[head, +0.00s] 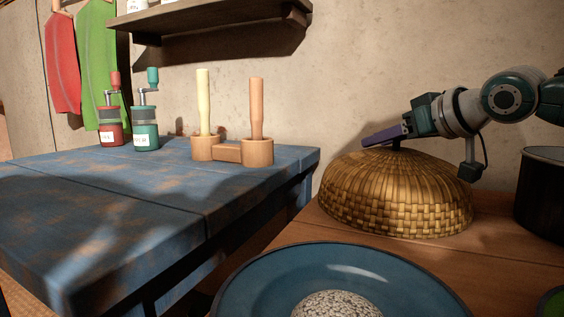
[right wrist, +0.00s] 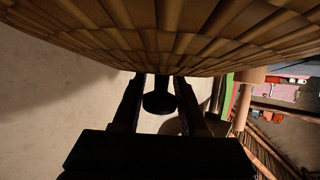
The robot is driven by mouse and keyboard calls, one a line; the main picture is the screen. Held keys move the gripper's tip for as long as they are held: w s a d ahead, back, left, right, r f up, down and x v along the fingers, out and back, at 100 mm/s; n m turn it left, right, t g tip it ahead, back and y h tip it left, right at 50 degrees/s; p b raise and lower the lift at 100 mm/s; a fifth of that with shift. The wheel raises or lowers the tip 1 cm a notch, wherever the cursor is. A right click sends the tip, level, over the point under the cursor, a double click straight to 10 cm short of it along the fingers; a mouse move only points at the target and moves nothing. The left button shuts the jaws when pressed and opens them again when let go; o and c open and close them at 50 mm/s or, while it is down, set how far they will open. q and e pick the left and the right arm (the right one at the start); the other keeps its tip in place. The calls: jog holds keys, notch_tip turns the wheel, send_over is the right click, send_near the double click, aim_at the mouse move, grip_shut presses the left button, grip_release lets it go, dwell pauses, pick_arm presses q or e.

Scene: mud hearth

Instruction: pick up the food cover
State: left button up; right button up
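The food cover (head: 397,196) is a woven tan dome with a small dark knob on top. It rests on the brown wooden table at the right in the head view. My right gripper (head: 388,138) reaches in from the right at the top of the cover, around the knob. In the right wrist view the dark knob (right wrist: 159,100) stands between the two fingers (right wrist: 161,88), with narrow gaps showing beside it. The fingers look open. The cover's weave (right wrist: 180,40) fills the top of that view. My left gripper is not in view.
A blue plate (head: 250,290) with a speckled round thing (head: 337,305) is in front of the cover. A dark pot (head: 540,195) stands close on the right. A blue table (head: 130,195) at left holds two grinders (head: 146,125) and wooden mortars with pestles (head: 257,150).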

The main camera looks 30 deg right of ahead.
grip_shut()
dwell(0.5)
